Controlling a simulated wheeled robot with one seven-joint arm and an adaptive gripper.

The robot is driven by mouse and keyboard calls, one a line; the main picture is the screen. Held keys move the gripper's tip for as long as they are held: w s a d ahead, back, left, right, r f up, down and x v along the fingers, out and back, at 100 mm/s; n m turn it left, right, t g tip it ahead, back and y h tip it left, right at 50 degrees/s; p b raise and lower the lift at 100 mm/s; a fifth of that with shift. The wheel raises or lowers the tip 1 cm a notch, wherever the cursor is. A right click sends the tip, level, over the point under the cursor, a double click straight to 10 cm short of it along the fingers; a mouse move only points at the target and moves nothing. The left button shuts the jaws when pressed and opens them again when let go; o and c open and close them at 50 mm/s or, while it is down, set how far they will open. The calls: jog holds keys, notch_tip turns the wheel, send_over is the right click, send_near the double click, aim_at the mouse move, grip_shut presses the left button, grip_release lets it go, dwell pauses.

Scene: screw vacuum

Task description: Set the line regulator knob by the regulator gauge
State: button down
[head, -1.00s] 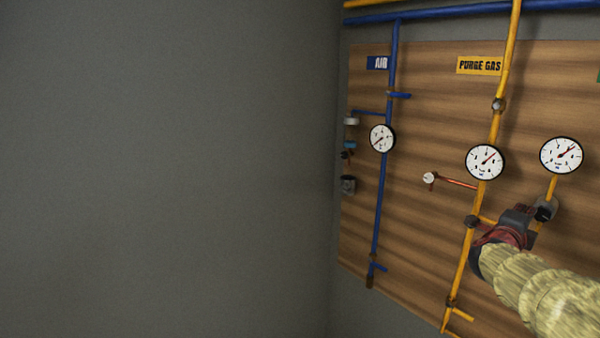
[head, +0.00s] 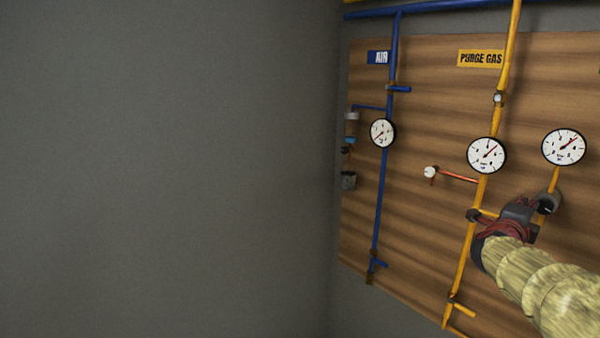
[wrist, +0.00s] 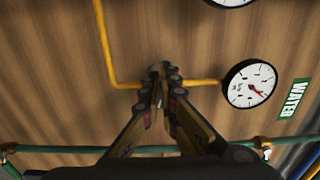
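The line regulator (head: 549,201) is a grey and black cylinder on the yellow pipe at the right of the board. The regulator gauge (head: 564,147), white with a black rim, sits above it, its red needle pointing up and right. The gauge also shows at right in the wrist view (wrist: 249,83). My gripper (head: 537,211) is at the front of the regulator. In the wrist view my fingertips (wrist: 161,84) are drawn close together on either side of the small dark line regulator knob (wrist: 157,69). The fingers hide most of the knob.
Another gauge (head: 486,155) is on the PURGE GAS pipe, left of my gripper. The AIR gauge (head: 382,133) and blue pipe are further left. A green pipe (wrist: 65,149) crosses the wrist view near my fingers.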

jog(key=shift+w+a+f, duration=0.15)
jog(key=shift+f, duration=0.3)
jog(key=v, duration=0.5)
jog(key=shift+a+r+b, duration=0.2)
jog(key=shift+r+b, duration=0.05)
jog(key=shift+b, duration=0.15)
